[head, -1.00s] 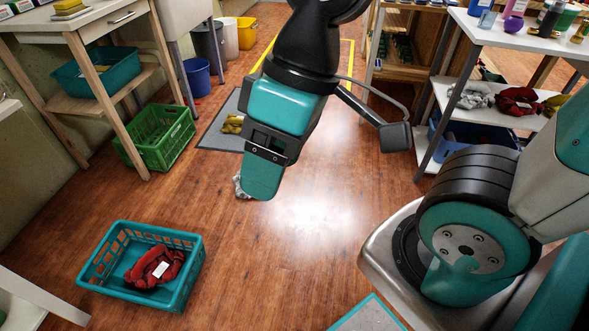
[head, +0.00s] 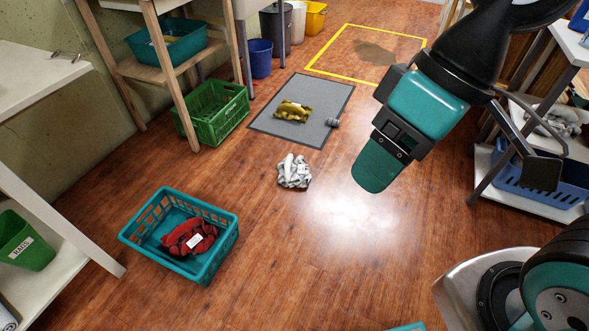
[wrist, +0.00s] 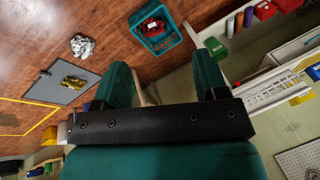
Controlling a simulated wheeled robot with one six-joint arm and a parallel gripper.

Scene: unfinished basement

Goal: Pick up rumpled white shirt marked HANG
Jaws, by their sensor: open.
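A rumpled white-grey cloth (head: 294,171) lies on the wooden floor in the head view, between the grey mat and the teal basket; a small tag shows on it, too small to read. It also shows in the wrist view (wrist: 82,46) at the upper left. My gripper (head: 376,166) is up in the air to the right of the cloth in the head view, well apart from it. In the wrist view its two teal fingers (wrist: 165,82) stand wide apart with nothing between them.
A teal basket (head: 131,238) with a red cloth (head: 190,237) stands left of the white cloth. A grey mat (head: 335,98) behind holds a yellow cloth (head: 293,111) and a small grey item (head: 332,122). A green crate (head: 237,107) and shelves line the left. Floor around the white cloth is clear.

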